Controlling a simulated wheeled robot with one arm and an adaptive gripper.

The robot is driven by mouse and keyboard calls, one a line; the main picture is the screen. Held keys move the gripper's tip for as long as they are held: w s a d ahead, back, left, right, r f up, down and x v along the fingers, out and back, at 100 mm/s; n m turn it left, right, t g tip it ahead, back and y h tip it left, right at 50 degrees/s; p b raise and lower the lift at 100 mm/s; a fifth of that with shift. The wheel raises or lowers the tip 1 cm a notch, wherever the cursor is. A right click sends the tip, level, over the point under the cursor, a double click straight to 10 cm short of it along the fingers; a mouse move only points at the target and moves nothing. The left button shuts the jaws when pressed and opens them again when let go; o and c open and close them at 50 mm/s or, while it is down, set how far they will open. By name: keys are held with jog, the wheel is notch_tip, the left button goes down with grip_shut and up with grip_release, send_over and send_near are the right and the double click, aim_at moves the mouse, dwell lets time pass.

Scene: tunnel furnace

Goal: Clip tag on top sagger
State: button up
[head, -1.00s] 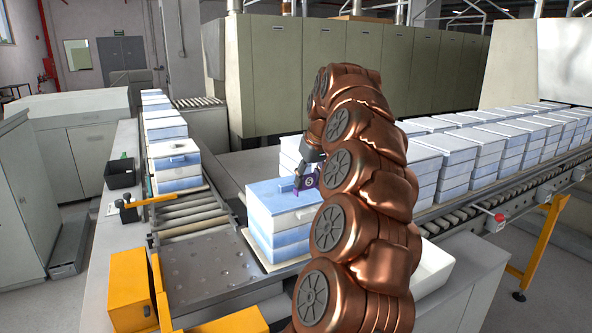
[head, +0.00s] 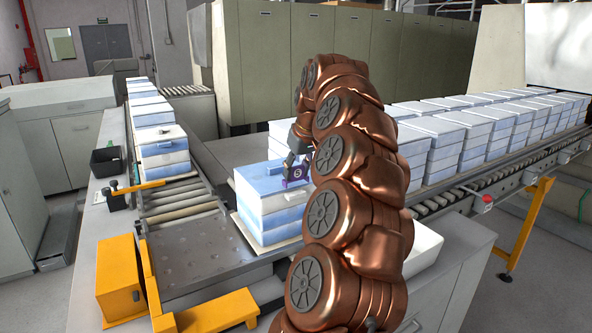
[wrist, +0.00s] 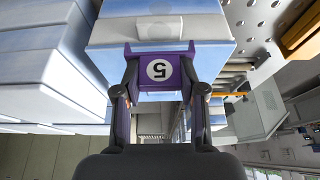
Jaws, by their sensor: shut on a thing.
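In the wrist view the tag (wrist: 160,72) spans between my two fingers. The tag is at the near right side of the top sagger (head: 258,181), a pale blue-white box on a short stack. In the wrist view it overlaps the edge of the sagger (wrist: 160,28); I cannot tell whether they touch. My arm hides the right part of the stack.
A roller conveyor (head: 180,205) with a metal plate lies left of the stack. More sagger stacks (head: 163,150) stand at the back left, and long rows (head: 470,130) at the right. A black bin (head: 106,161) sits at the left.

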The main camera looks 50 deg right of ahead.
aim_at(298, 178)
jog(key=shift+f, duration=0.2)
jog(key=shift+f+b, duration=0.7)
jog(key=shift+f, duration=0.1)
jog(key=shift+f+b, duration=0.75)
jog(key=shift+f, duration=0.3)
dwell(0.5)
jog(key=o, duration=1)
jog(key=shift+v, duration=6.05)
